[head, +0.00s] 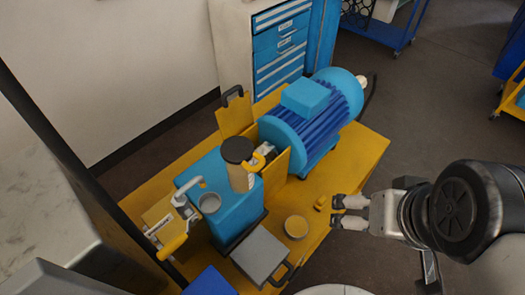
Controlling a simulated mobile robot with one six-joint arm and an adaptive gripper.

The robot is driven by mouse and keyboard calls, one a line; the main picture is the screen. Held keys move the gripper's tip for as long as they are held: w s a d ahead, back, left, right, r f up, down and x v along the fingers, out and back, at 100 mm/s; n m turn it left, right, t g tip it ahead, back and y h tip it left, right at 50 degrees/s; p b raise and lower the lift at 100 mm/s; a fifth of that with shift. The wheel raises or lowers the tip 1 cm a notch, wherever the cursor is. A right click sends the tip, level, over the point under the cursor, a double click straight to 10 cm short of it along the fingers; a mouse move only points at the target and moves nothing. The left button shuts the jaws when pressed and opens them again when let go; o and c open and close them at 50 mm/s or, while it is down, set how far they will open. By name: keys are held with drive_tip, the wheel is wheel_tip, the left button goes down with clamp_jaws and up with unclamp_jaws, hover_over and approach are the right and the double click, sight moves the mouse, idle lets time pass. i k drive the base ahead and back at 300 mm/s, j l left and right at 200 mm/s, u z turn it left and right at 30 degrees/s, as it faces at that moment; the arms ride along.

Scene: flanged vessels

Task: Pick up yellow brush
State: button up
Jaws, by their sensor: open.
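A small yellow object (320,203), which may be the yellow brush, lies on the yellow bench (352,160) near its right edge. It is too small to make out bristles or a handle. My gripper (337,211) reaches in from the right with its two fingers apart and nothing seen between them. The fingertips are just right of and slightly below the yellow object in the picture. I cannot tell the height gap or whether they touch it.
A round yellow dish (296,227) and a grey box with a black handle (260,256) sit left of my gripper. A blue motor (312,112) and a blue pump block (232,205) stand on the bench. A blue drawer cabinet (281,45) is behind. Floor is open at right.

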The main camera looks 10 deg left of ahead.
sight(322, 202)
drive_tip(key=i+l+u, duration=0.15)
drive_tip(key=l+u, duration=0.2)
drive_tip(key=i+l+u, duration=0.1)
drive_tip(key=l+u, duration=0.25)
drive_tip(key=l, duration=0.15)
